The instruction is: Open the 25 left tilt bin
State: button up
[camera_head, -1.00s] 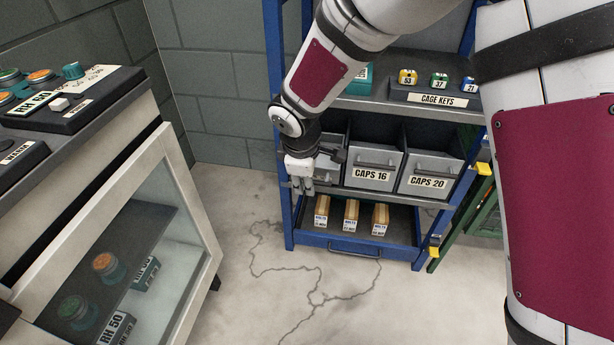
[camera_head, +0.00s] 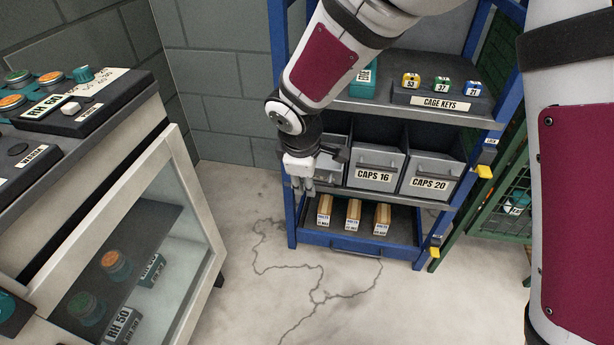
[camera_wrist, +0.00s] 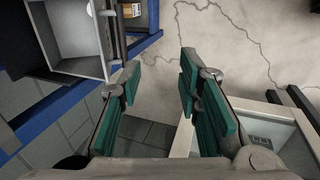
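Three grey tilt bins stand on the middle shelf of a blue rack. The right one reads CAPS 20 (camera_head: 430,172) and the middle one CAPS 16 (camera_head: 377,166). The leftmost bin (camera_head: 334,165) is partly hidden behind my gripper, and no 25 label can be read. My gripper (camera_head: 302,187) hangs at the rack's left front edge, in front of the leftmost bin. In the wrist view my gripper (camera_wrist: 160,88) has its teal-padded fingers wide apart with nothing between them. A grey bin with its hollow inside showing (camera_wrist: 82,40) lies beyond the left finger, apart from it.
A key board marked CAGE KEYS (camera_head: 440,101) is on the shelf above. A glass-fronted cabinet (camera_head: 190,210) stands left. A green mesh panel (camera_head: 500,195) is at right. The cracked floor between is clear.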

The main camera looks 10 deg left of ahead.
dwell(0.3)
jog(key=v, duration=1.2)
